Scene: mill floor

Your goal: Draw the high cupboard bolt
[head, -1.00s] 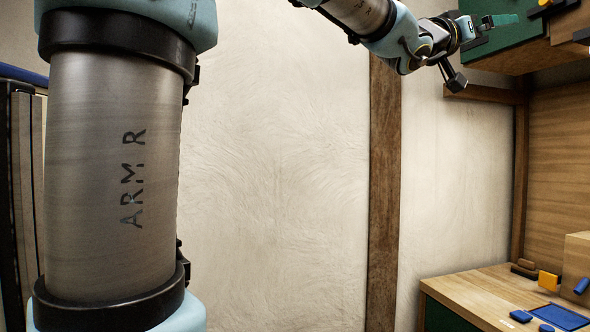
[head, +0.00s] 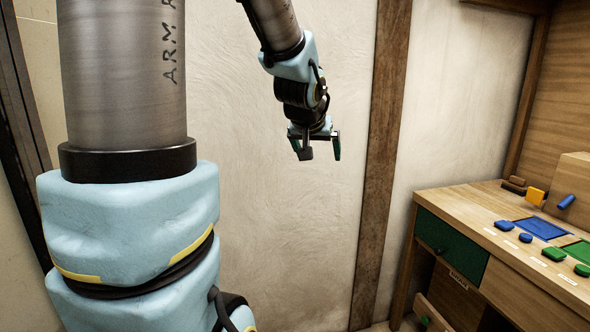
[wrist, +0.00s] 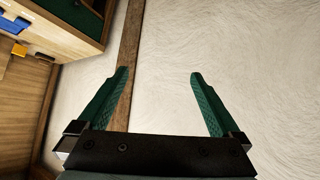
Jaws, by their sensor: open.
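My gripper (head: 317,155) hangs from the arm in front of the pale wall in the head view, pointing down. Its green fingers are spread with nothing between them, as the wrist view also shows (wrist: 160,73). The high cupboard is almost wholly out of the head view; only what looks like a strip of its wooden underside (head: 512,4) shows at the top right edge. My gripper is well below and left of that strip. I cannot see the bolt in either view now.
A wooden desk (head: 470,209) with a green drawer front (head: 450,243) stands at right. Blue and green pieces, a yellow block (head: 535,196) and a wooden box lie on it. A brown post (head: 382,150) runs up the wall. The wall left of the post is clear.

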